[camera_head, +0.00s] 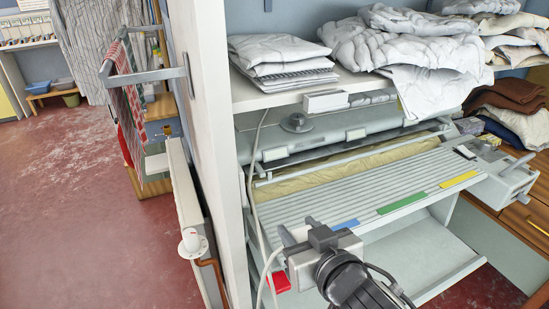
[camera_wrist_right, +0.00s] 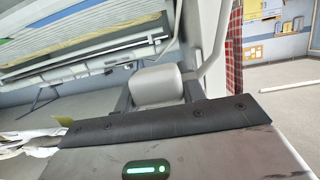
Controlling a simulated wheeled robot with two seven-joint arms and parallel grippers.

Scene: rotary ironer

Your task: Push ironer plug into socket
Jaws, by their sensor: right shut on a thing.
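My right gripper (camera_head: 302,238) is low in front of the ironer, beside the left upright of the shelf unit. It is shut on a rounded grey block, which looks like the ironer plug (camera_wrist_right: 158,86), in the right wrist view. In the head view the gripper mostly hides the plug. A white cable (camera_head: 252,180) runs down the inside of the upright to near the gripper. The ironer (camera_head: 370,190), with slatted top and padded roller, stands behind the gripper. I cannot clearly identify the socket. My left gripper is not in view.
The white upright (camera_head: 215,130) stands close left of the gripper, with a radiator (camera_head: 190,215) beyond it. A shelf (camera_head: 290,98) with folded linen is above the ironer. A small red part (camera_head: 280,283) shows just below the gripper. The red floor at left is clear.

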